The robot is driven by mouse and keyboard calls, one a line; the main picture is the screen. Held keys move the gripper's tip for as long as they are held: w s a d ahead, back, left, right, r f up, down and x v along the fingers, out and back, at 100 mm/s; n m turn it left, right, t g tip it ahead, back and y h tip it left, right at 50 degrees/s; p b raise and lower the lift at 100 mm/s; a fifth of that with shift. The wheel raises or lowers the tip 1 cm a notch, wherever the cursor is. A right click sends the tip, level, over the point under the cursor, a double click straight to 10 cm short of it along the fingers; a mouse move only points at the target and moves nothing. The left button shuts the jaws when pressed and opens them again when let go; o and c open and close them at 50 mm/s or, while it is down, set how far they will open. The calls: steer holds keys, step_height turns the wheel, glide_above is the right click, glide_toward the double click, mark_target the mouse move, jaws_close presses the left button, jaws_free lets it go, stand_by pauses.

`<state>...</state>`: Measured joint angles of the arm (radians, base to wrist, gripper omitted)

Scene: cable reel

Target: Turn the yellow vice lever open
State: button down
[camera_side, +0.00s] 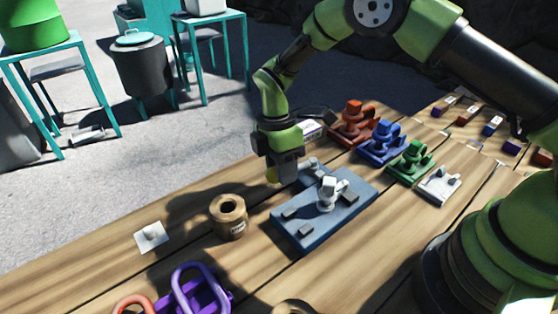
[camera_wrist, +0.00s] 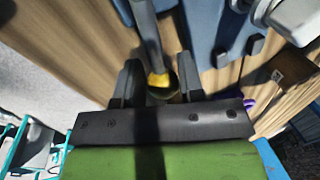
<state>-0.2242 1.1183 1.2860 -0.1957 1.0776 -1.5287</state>
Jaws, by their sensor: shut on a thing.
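The vice lever shows in the wrist view as a grey bar with a yellow band (camera_wrist: 158,80) and a dark round end. In the side view only a small yellow spot (camera_side: 271,174) shows beside my fingers. My gripper (camera_side: 286,178) points down at the far left edge of the blue-grey vice plate (camera_side: 290,229). In the wrist view my gripper (camera_wrist: 160,87) has one dark finger on each side of the lever's end and is shut on it. The lever's far end runs out of the wrist view. My fingers hide most of it in the side view.
A brown spool (camera_side: 229,220) stands left of the plate, with a white plate with a peg (camera_side: 151,237) beyond it. A purple clamp (camera_side: 200,290) lies in front. Red (camera_side: 353,124), blue (camera_side: 381,145) and green (camera_side: 410,162) fixtures stand behind to the right.

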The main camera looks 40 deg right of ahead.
steer(key=shift+s+n, duration=0.6)
steer(key=shift+n, duration=0.4)
steer(key=shift+s, duration=0.1)
steer(key=c, duration=0.7)
jaws_free()
steer(key=shift+c, duration=0.2)
steer(key=shift+r, duration=0.1)
steer(key=r, duration=0.3)
steer(key=w+r, duration=0.1)
steer(key=r, duration=0.2)
steer(key=w+r, duration=0.1)
steer(key=r, duration=0.2)
steer(key=shift+a, duration=0.1)
steer(key=shift+r, duration=0.3)
